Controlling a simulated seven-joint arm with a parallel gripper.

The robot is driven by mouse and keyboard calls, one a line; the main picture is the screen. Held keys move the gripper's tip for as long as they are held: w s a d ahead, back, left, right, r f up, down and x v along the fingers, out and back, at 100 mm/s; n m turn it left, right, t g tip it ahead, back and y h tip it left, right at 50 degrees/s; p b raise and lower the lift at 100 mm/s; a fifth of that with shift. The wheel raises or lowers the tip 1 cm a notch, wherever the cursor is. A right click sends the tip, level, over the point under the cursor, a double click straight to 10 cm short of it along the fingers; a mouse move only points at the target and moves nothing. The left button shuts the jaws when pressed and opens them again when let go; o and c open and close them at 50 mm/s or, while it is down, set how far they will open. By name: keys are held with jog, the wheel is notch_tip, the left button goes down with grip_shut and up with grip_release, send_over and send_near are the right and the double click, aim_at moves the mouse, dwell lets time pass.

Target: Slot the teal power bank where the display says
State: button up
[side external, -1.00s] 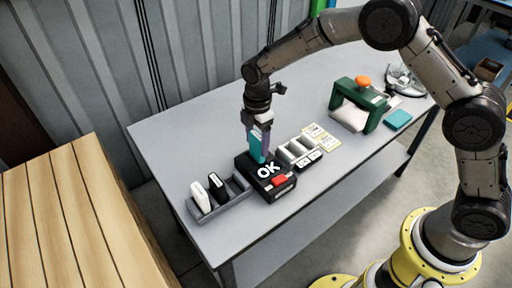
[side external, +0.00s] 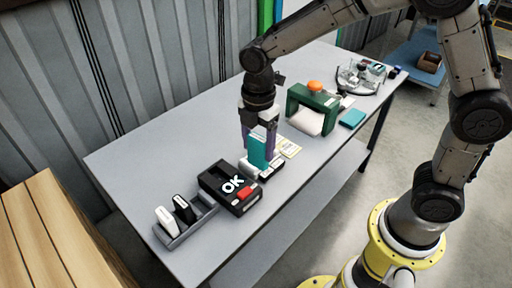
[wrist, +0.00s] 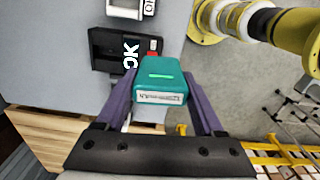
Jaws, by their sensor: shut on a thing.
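The teal power bank (side external: 257,149) is upright between the purple fingers of my gripper (side external: 259,158), which is shut on it. It also shows in the wrist view (wrist: 160,76), its printed label end facing the camera. In the side view it is over or in front of a small white-and-black slotted holder (side external: 270,171); I cannot tell whether they touch. The black tester (side external: 213,178) left of it has a display (side external: 233,184) reading "OK" and a red part (side external: 244,192). The tester also shows in the wrist view (wrist: 105,42), its bay empty.
A grey rack (side external: 205,211) at the left holds a white power bank (side external: 165,220) and a black one (side external: 184,209). A green frame (side external: 318,101) with an orange knob and a teal block (side external: 352,118) stand further right.

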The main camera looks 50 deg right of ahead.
jog(key=w+d+f, duration=0.8)
jog(key=w, duration=0.1)
jog(key=shift+m, duration=0.4)
jog(key=shift+s+f, duration=0.1)
jog(key=shift+f, duration=2.8)
jog(key=shift+f, duration=0.25)
jog(key=o, duration=1.3)
jog(key=shift+c, duration=0.2)
jog(key=shift+c, duration=1.4)
